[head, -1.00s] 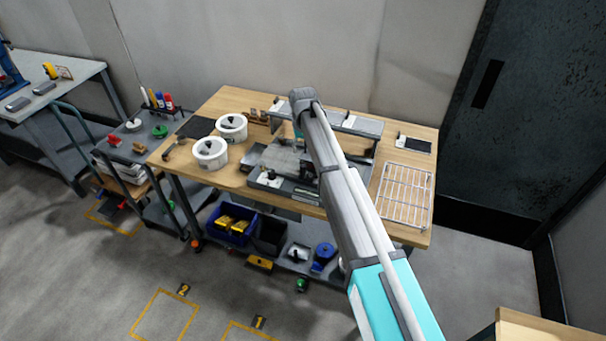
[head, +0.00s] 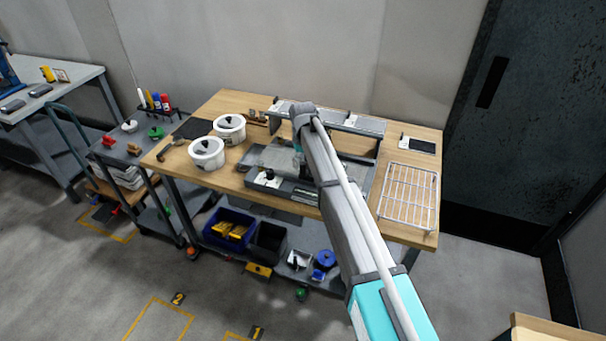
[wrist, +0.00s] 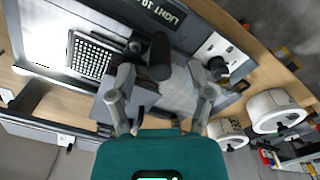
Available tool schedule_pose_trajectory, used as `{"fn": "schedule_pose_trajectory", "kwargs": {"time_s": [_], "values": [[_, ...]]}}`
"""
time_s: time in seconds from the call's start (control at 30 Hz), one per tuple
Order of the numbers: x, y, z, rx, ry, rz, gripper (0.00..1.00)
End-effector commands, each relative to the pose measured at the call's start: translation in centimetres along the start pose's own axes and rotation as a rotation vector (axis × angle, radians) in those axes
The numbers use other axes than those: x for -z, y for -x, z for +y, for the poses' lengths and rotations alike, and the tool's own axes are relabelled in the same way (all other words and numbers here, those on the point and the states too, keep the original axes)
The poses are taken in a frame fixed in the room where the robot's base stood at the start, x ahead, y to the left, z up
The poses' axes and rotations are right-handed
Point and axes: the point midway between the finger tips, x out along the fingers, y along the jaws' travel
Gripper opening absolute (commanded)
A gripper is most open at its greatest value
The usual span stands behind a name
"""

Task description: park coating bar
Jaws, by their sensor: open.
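My gripper (wrist: 163,102) is open in the wrist view, its two grey fingers spread above a pale grey plate (wrist: 178,90). A dark cylindrical part (wrist: 160,57) shows just beyond the fingertips; I cannot tell whether it is the coating bar or whether the fingers touch anything. In the head view my arm reaches over the grey coating station (head: 268,180) on the wooden bench and hides part of it. The gripper itself is mostly hidden there. A long grey rail or holder (head: 362,124) stands along the back of the station.
Two white tubs (head: 229,128) (head: 207,153) stand left of the station. A white wire rack (head: 408,196) lies at the bench's right end. Bins (head: 228,230) sit on the lower shelf.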

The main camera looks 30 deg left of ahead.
Motion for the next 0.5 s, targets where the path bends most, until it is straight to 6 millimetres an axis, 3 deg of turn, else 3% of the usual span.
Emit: {"fn": "schedule_pose_trajectory", "kwargs": {"time_s": [0.2,0.5], "values": [[0.0,-2.1,0.0,0.000,0.000,0.000,0.65],[0.0,-3.5,0.0,0.000,0.000,0.000,0.65]]}}
